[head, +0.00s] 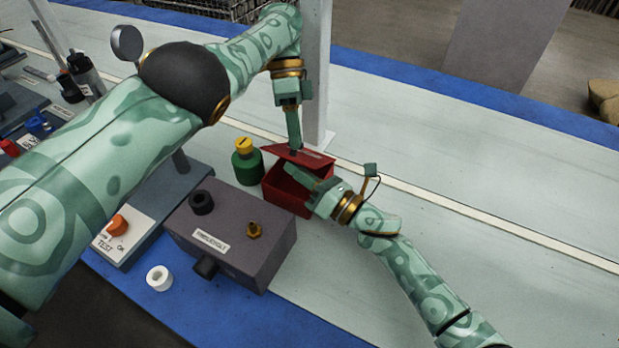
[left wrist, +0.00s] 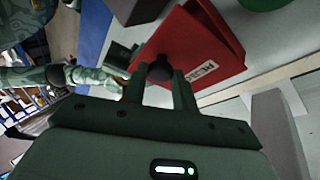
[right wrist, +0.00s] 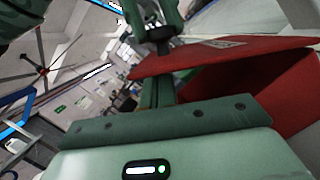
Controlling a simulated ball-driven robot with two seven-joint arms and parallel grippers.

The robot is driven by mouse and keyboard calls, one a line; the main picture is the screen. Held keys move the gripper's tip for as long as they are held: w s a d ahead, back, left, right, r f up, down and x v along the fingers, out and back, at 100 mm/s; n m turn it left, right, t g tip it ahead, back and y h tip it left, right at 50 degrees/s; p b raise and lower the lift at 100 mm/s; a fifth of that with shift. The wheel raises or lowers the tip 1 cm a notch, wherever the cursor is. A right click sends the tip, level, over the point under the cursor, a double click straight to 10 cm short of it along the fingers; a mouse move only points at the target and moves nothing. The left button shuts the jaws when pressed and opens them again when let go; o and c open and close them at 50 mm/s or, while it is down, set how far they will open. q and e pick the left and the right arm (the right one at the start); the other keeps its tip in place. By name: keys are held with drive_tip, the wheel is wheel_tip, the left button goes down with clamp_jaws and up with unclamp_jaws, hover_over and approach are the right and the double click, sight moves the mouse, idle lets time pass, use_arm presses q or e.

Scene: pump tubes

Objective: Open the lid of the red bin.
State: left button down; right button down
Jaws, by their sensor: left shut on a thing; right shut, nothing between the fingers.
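The red bin (head: 285,194) stands on the bench in the middle of the head view. Its red lid (head: 312,160) is tilted up, with a dark gap between lid and bin in the right wrist view (right wrist: 290,88). My left gripper (head: 293,148) is shut on the lid's black knob (left wrist: 159,71), which also shows in the right wrist view (right wrist: 158,34). My right gripper (head: 288,169) is shut and empty, its fingertips at the bin's opening, close to the lid's raised edge. Whether they touch the lid I cannot tell.
A green bottle with a yellow cap (head: 246,165) stands just left of the bin. A grey box (head: 228,235) with knobs is in front of it. A white post (head: 317,75) rises behind the bin. A white ring (head: 159,278) lies front left. The bench to the right is clear.

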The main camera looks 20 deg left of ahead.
idle(0.3)
use_arm(q)
drive_tip(key=shift+f, duration=0.1)
use_arm(e)
drive_tip(key=shift+w+d+r, duration=0.1)
drive_tip(key=shift+w+r, duration=0.45)
drive_tip(key=shift+r, duration=0.25)
use_arm(q)
drive_tip(key=c, duration=1.1)
unclamp_jaws()
